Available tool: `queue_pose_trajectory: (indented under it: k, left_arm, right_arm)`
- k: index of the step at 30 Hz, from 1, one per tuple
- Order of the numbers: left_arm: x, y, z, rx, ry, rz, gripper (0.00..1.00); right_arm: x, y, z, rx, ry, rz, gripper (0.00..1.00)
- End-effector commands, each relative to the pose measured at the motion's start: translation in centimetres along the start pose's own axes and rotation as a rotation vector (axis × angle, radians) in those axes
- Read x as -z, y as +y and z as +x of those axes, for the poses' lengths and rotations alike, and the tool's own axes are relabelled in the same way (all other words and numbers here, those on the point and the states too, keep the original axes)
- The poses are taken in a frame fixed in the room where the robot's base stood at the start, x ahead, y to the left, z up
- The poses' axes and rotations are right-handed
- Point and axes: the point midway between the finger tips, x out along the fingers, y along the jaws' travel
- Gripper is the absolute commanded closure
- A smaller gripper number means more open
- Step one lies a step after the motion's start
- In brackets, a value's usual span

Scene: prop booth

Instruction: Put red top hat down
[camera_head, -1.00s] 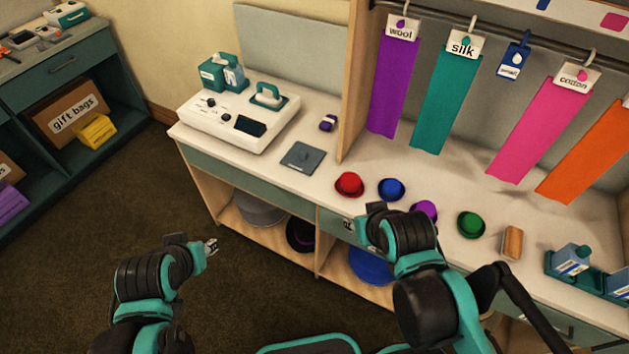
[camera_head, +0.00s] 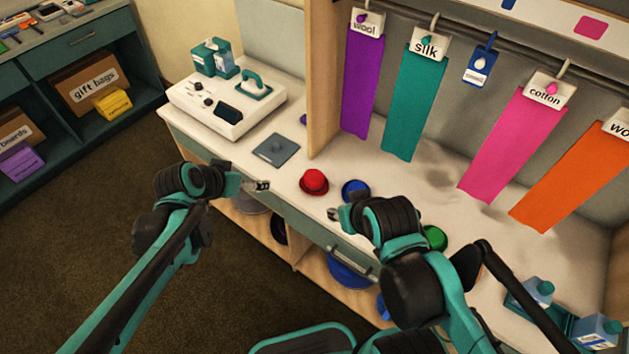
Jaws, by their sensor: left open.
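The red hat (camera_head: 314,181), with a rounded crown and a brim, sits upright on the white counter (camera_head: 290,152) near its front edge. My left gripper (camera_head: 264,186) is open and empty at the counter's front edge, to the left of the red hat and apart from it. My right gripper (camera_head: 333,214) is just below and right of the red hat in the picture, in front of the blue hat; its fingers are too small to read as open or shut.
A blue hat (camera_head: 355,189) stands right of the red one. A green hat (camera_head: 435,237) is partly hidden by my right arm. A grey pad (camera_head: 275,149) and a white machine (camera_head: 227,104) lie to the left. Cloth strips hang behind.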

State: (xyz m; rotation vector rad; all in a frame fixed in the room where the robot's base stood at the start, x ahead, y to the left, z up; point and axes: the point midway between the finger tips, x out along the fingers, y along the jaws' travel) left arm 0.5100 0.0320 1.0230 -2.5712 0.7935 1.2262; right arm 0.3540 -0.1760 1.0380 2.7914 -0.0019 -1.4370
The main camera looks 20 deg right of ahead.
Motion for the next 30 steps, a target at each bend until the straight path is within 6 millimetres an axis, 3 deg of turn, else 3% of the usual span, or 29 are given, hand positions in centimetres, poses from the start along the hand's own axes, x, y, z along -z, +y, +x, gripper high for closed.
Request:
queue_pose_trajectory:
  k: [1,6,12,16,30]
  left_arm:
    - [1.2,0.8,2.7,-0.043,0.014,0.046,0.17]
    - [3.4,3.9,10.7,-0.177,0.078,0.200,0.17]
    - [3.5,7.6,18.1,-0.293,0.155,0.339,0.17]
    - [3.0,9.0,20.7,-0.332,0.187,0.390,0.17]
    - [2.9,10.8,25.4,-0.350,0.202,0.412,0.17]
  right_arm:
    - [-0.1,0.0,0.1,0.000,0.000,0.000,0.60]
    - [-0.2,0.0,0.3,0.000,0.000,0.000,0.60]
    - [-0.3,0.0,0.4,0.000,0.000,0.000,0.60]
    - [-0.3,0.0,0.5,0.000,0.000,0.000,0.60]
    - [-1.1,0.0,1.6,0.000,0.000,0.000,0.60]
